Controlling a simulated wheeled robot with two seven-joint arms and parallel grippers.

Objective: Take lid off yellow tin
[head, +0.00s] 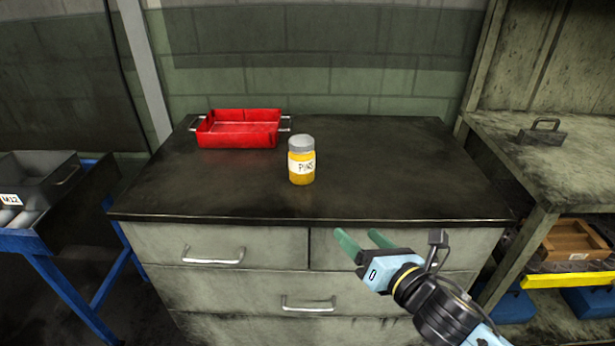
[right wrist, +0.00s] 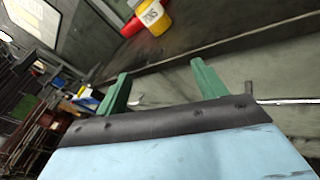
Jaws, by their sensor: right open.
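The yellow tin (head: 301,168) stands upright on the dark top of a drawer cabinet, near the middle. It has a white label reading "PINS" and a grey lid (head: 301,142) on top. In the right wrist view the tin (right wrist: 154,16) shows at the top edge, with its upper part cut off. My right gripper (head: 362,239) is open and empty, in front of the cabinet's front edge, to the right of the tin and nearer to me. Its green fingers (right wrist: 158,82) point towards the cabinet top, apart from the tin. My left gripper is not in view.
A red tray (head: 238,142) with metal handles sits at the back left of the cabinet top (head: 400,170). Drawer handles (head: 212,258) stick out in front. A shelf unit (head: 545,160) stands at the right, a blue-framed table at the left. The top around the tin is clear.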

